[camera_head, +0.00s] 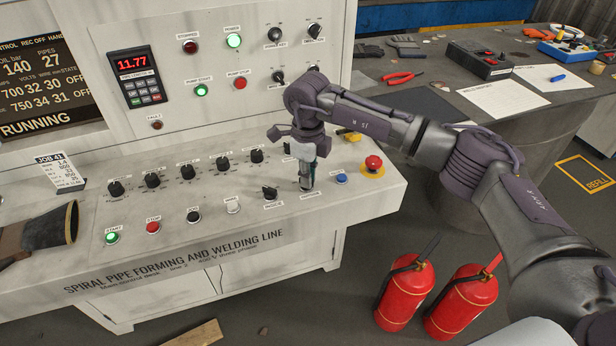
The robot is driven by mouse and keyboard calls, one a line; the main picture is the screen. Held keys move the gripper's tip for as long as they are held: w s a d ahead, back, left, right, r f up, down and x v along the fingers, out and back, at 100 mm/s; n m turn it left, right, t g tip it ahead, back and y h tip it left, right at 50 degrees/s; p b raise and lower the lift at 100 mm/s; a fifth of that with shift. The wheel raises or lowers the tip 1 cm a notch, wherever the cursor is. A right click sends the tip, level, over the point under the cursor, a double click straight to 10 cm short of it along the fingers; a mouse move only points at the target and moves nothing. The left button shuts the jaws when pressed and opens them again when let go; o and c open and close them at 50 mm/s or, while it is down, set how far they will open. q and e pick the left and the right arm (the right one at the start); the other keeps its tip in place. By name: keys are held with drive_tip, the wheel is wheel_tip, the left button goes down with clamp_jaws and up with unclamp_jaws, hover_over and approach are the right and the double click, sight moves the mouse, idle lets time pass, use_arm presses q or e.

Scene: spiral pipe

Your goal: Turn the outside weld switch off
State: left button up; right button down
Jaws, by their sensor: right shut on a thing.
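The sloped grey control desk (200,225) carries a front row of buttons and selector switches. My right gripper (306,184) points down at the right part of this row and is shut on a control there. That control is mostly hidden by the fingers; it sits between a black selector switch (269,192) and a blue button (341,178), where the outside weld switch may be. The label below it is too small to read surely, and its knob's position cannot be told. My left gripper is not in view.
A red emergency button (373,163) on a yellow base stands right of the gripper. A row of black knobs (187,172) lies behind. A brown glove-like thing (45,232) is at the desk's left. Red extinguishers (405,292) stand on the floor under my right arm.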

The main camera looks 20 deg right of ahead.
drive_tip(key=shift+r, duration=0.1)
drive_tip(key=c, duration=1.2)
unclamp_jaws()
wheel_tip(320, 180, up, 12)
drive_tip(key=shift+f, duration=0.1)
